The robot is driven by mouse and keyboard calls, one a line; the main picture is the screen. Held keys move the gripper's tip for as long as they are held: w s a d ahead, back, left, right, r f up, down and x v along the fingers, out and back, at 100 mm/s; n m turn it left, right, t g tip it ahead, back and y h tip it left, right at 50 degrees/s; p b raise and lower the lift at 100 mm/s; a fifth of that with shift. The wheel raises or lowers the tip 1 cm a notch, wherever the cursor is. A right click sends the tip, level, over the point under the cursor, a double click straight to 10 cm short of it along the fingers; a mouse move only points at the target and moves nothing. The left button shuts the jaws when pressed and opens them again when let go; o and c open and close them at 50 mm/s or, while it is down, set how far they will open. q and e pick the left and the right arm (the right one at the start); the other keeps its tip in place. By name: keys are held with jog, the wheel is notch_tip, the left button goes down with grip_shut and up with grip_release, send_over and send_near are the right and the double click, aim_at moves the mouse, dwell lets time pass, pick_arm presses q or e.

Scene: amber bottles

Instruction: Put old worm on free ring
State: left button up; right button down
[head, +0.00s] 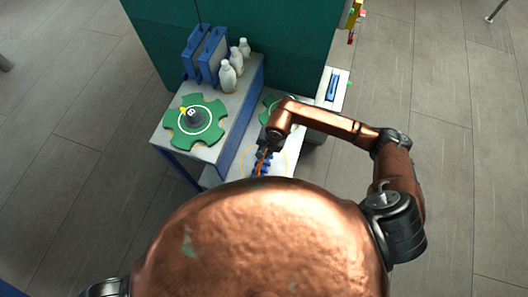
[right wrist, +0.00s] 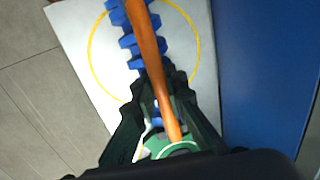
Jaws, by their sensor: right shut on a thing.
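In the head view the blue worm (head: 265,163) is small and partly hidden under my right gripper (head: 264,150). My right gripper (right wrist: 160,100) is shut on the worm. The worm appears over a yellow ring (right wrist: 90,43) marked on a white surface (right wrist: 77,22). The ring also shows in the head view (head: 299,157). I cannot tell whether the worm touches the surface. My left gripper is not in view.
A green star wheel (head: 212,112) with a black knob (head: 194,116) lies on the raised left platform. Another green wheel (head: 268,102) is partly hidden behind my right arm. White bottles (head: 227,77) and blue upright plates (head: 209,52) stand behind. A teal wall (head: 280,50) closes the back.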

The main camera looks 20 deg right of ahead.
jog(key=shift+f+b, duration=0.25)
jog(key=shift+b, duration=0.2)
dwell(0.3)
jog(key=c, duration=1.9)
grip_release()
jog(key=shift+s+f, duration=0.1)
jog(key=shift+f, duration=0.05)
jog(key=r, duration=0.4)
jog(key=d+r, duration=0.1)
jog(key=r, duration=0.3)
jog(key=s+d+r, duration=0.1)
jog(key=r, duration=0.3)
